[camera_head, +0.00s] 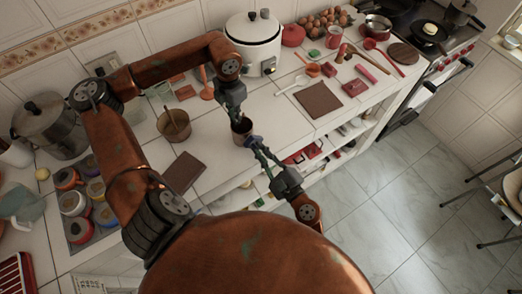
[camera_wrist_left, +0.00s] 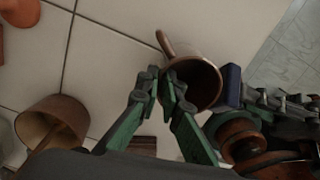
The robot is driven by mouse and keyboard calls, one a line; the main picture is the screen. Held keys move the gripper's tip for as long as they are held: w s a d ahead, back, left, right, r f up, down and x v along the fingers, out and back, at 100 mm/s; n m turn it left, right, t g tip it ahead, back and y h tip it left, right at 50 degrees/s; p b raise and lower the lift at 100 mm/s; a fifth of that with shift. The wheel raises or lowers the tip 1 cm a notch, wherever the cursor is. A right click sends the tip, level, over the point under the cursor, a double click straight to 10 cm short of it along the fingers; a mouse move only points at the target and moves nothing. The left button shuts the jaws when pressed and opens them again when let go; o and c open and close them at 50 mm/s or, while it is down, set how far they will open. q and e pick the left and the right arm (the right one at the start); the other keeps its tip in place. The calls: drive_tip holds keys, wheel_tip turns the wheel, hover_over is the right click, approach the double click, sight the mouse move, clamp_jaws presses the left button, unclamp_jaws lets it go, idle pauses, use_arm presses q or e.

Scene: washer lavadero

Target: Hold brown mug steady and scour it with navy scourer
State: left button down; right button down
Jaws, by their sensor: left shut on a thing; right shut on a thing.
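The brown mug (camera_head: 241,131) is at the front edge of the white counter. In the left wrist view the mug (camera_wrist_left: 201,62) shows its open mouth and its handle (camera_wrist_left: 163,42) at upper left. My left gripper (camera_head: 238,113) is shut on the mug by its near wall, close to the handle; its fingers (camera_wrist_left: 167,84) cover part of that side. My right gripper (camera_head: 253,145) is shut on the navy scourer (camera_wrist_left: 230,86), which is right beside the mug's rim. I cannot tell whether it presses on the mug. The scourer is hard to make out in the head view.
A brown pot (camera_head: 174,125) and a brown board (camera_head: 184,171) are left of the mug. A white rice cooker (camera_head: 254,45) stands behind. Open shelves (camera_head: 322,152) are under the counter edge.

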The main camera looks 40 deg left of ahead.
drive_tip(key=shift+w+a, duration=0.1)
drive_tip(key=shift+a, duration=0.35)
idle(0.4)
drive_tip(key=shift+r, duration=0.15)
drive_tip(key=shift+a+r, duration=0.1)
drive_tip(key=shift+r, duration=0.1)
idle(0.4)
drive_tip(key=shift+r, duration=0.1)
drive_tip(key=shift+r, duration=0.25)
drive_tip(key=shift+f, duration=0.1)
